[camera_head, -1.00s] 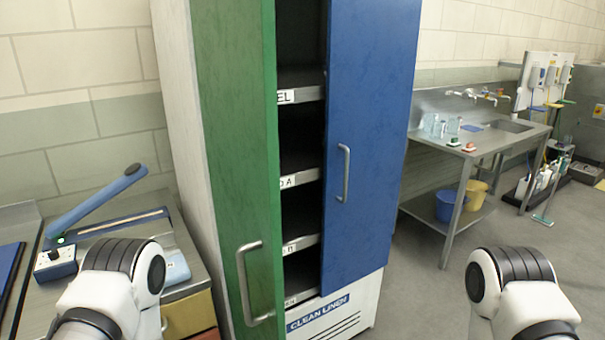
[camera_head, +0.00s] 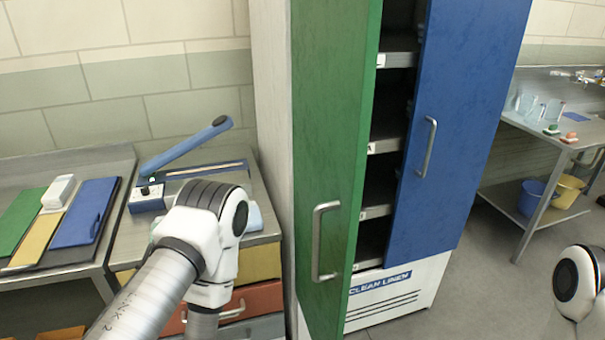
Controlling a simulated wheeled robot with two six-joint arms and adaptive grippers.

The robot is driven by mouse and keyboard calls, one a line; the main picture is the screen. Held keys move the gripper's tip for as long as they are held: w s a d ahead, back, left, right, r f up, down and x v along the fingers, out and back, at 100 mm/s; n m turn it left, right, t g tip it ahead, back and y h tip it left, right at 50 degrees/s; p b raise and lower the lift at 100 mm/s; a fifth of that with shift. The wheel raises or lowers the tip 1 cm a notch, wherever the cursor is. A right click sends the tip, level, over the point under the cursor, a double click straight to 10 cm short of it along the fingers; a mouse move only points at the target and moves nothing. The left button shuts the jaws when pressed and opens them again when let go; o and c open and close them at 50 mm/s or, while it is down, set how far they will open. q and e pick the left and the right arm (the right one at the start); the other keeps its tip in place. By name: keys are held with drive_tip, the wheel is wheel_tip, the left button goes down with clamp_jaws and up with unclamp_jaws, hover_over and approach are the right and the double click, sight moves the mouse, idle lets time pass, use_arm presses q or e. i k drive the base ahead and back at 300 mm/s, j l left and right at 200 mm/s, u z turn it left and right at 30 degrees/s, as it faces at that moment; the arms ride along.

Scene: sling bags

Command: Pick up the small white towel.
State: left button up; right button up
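Links of both my arms show, the left one in front of the counter and the right one at the right edge. Neither of my grippers is in view, so nothing can be seen of what they hold.
A tall linen cabinet (camera_head: 395,292) stands ahead with its green door (camera_head: 335,130) and blue door (camera_head: 465,130) partly open. A blue-armed device (camera_head: 185,146) sits on the left counter, above drawers (camera_head: 262,300). A sink table (camera_head: 560,140) with buckets stands right, beyond open floor.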

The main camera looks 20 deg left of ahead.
sight(55, 197)
drive_tip(key=l+u, duration=0.15)
drive_tip(key=u, duration=1.1)
drive_tip(key=j+u, duration=0.1)
drive_tip(key=u, duration=0.6)
drive_tip(key=i+j, duration=0.2)
drive_tip(key=j, duration=0.2)
drive_tip(key=i+j, duration=0.45)
drive_tip(key=j, duration=0.3)
drive_tip(key=i+j, duration=0.25)
drive_tip(key=j, duration=0.15)
drive_tip(key=i+j+z, duration=0.25)
drive_tip(key=j+z, duration=0.2)
drive_tip(key=j, duration=0.25)
drive_tip(key=i+j+z, duration=0.15)
drive_tip(key=j+z, duration=0.3)
drive_tip(key=j, duration=0.25)
drive_tip(key=j+z, duration=0.45)
drive_tip(key=j, duration=0.3)
drive_tip(key=j+z, duration=0.45)
drive_tip(key=j, duration=0.35)
drive_tip(key=k, duration=0.05)
